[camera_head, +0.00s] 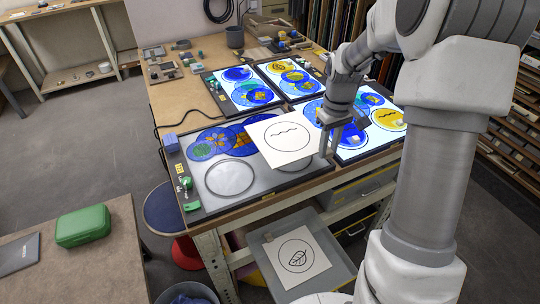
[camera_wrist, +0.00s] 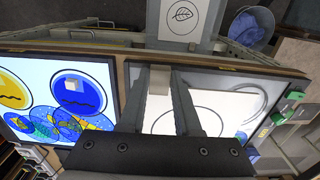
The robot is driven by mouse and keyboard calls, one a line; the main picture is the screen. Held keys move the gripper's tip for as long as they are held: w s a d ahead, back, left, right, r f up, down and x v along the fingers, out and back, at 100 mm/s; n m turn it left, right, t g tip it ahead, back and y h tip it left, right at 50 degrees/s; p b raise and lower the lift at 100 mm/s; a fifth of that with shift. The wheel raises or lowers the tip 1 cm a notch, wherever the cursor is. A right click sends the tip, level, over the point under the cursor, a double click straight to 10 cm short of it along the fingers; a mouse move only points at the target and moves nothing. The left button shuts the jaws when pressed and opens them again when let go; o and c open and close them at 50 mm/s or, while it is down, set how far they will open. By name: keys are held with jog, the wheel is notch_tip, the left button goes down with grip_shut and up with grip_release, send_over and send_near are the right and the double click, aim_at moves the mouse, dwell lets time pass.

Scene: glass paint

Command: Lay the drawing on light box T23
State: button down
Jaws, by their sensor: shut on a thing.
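My gripper (camera_head: 327,150) is shut on the drawing (camera_head: 283,138), a white sheet with a circle and a wavy line. It holds the sheet by its right side, over the right part of an unlit grey light box (camera_head: 215,203). The sheet looks raised above the box; the exact gap is unclear. In the wrist view, the fingers (camera_wrist: 172,80) stand around a small pale block (camera_wrist: 158,82), and the drawing (camera_wrist: 205,105) shows beyond them, partly hidden. The unlit box carries blue round glass pieces (camera_head: 202,151) and an empty ring (camera_head: 230,178). I cannot read any T23 label.
A lit light box (camera_head: 352,155) with blue and yellow discs lies just right of my gripper. Two more lit boxes (camera_head: 218,80) (camera_head: 268,66) lie behind. A leaf drawing (camera_head: 297,257) lies in a grey tray (camera_head: 258,246) below the bench's front edge.

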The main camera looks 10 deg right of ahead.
send_over(288, 175)
notch_tip(288, 175, down, 6)
jog(key=shift+d+f, duration=0.1)
jog(key=shift+f, duration=1.9)
jog(key=shift+f, duration=0.2)
jog(key=c, duration=0.6)
grip_release()
jog(key=shift+r, duration=0.1)
jog(key=shift+r, duration=0.15)
